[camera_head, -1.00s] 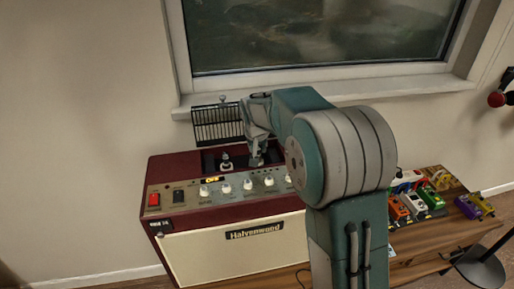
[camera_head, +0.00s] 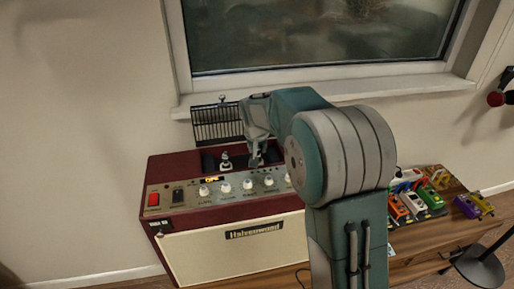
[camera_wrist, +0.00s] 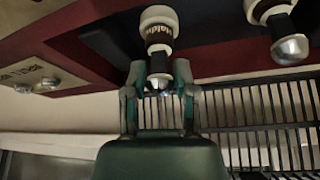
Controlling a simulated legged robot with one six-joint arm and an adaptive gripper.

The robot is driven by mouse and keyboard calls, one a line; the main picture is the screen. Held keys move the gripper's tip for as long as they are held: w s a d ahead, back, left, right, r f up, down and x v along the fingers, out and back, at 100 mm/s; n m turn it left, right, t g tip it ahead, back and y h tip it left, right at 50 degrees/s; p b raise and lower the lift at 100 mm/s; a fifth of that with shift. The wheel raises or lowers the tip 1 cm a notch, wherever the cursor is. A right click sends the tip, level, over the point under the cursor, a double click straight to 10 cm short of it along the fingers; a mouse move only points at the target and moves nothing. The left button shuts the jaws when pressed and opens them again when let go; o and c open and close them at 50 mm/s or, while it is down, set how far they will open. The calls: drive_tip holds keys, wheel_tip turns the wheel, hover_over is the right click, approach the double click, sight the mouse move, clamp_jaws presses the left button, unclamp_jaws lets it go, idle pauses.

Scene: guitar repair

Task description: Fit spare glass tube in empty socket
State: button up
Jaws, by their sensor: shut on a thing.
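My gripper (camera_head: 257,160) reaches down over the open top of the dark red amplifier (camera_head: 172,166). It is shut on a glass tube (camera_wrist: 159,63), which has a dark body and a silvery tip in the wrist view. The held tube lines up with a pale, lettered round part at its far end; I cannot tell whether it is seated there. A second tube (camera_head: 226,161) stands in the opening to the left of my gripper. It also shows at the upper right of the wrist view (camera_wrist: 288,42). My gripper hides the held tube in the head view.
A black wire grille (camera_head: 213,124) stands behind the amplifier, close to my gripper in the wrist view. Knobs and switches line the front panel (camera_head: 235,188). The window sill (camera_head: 340,94) is behind.

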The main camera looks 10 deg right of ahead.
drive_tip(key=shift+f, duration=0.5)
idle(0.3)
drive_tip(key=o, duration=0.9)
drive_tip(key=shift+o, duration=0.5)
drive_tip(key=shift+o, duration=1.4)
drive_tip(key=shift+r, duration=4.05)
